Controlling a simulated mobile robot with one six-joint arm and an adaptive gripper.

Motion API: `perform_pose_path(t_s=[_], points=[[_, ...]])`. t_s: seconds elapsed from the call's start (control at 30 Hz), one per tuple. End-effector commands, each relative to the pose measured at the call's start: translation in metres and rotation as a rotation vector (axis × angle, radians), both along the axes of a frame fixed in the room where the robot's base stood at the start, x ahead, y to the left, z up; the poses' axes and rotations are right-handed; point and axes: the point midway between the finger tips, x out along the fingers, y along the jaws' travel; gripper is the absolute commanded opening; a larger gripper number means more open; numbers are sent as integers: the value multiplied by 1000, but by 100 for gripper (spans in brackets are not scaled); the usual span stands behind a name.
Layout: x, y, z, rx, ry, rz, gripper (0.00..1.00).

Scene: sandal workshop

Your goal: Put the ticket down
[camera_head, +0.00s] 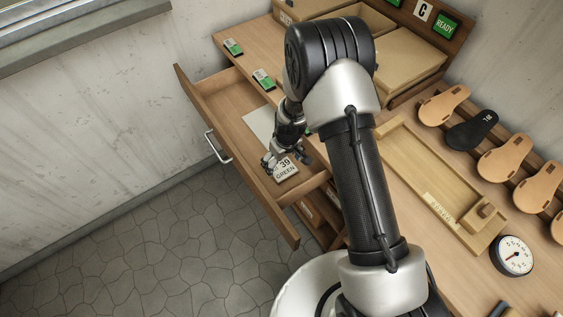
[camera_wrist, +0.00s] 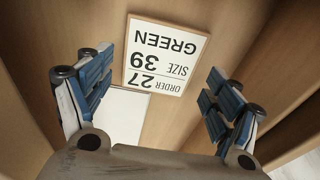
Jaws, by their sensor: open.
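The ticket (camera_wrist: 165,56) is a white card reading "ORDER 27 SIZE 39 GREEN". It lies on the floor of an open wooden drawer (camera_head: 222,112), partly over a plain white sheet (camera_wrist: 117,112). In the head view the ticket (camera_head: 286,172) shows just in front of my gripper (camera_head: 279,163). My gripper reaches down into the drawer. In the wrist view its blue-padded fingers (camera_wrist: 158,98) stand wide apart, one on each side of the ticket, with nothing between them touching it. My arm hides part of the drawer's right side.
Drawer walls stand close around my gripper. On the bench are small green-labelled items (camera_head: 263,78), a wooden tray (camera_head: 418,165), several sandal soles (camera_head: 503,163), a round dial gauge (camera_head: 513,256) and cardboard boxes (camera_head: 402,60). The stone floor at lower left is clear.

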Motion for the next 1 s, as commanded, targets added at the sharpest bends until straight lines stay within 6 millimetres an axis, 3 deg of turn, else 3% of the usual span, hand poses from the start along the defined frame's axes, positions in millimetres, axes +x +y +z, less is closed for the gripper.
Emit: perform_pose_path(t_s=[0.03, 0.2, 0.4, 0.77, 0.83, 0.93, 1.0], points=[[-1, -1, 15, 0, -2, 0, 84], [-6, -4, 53, 0, -2, -1, 84], [-10, -7, 85, 1, -1, 0, 84], [-13, -9, 100, 1, -1, -3, 84], [-12, -11, 111, 4, -7, -11, 84], [-12, -16, 142, 13, -23, -40, 84], [-15, -24, 175, 21, -39, -70, 84]])
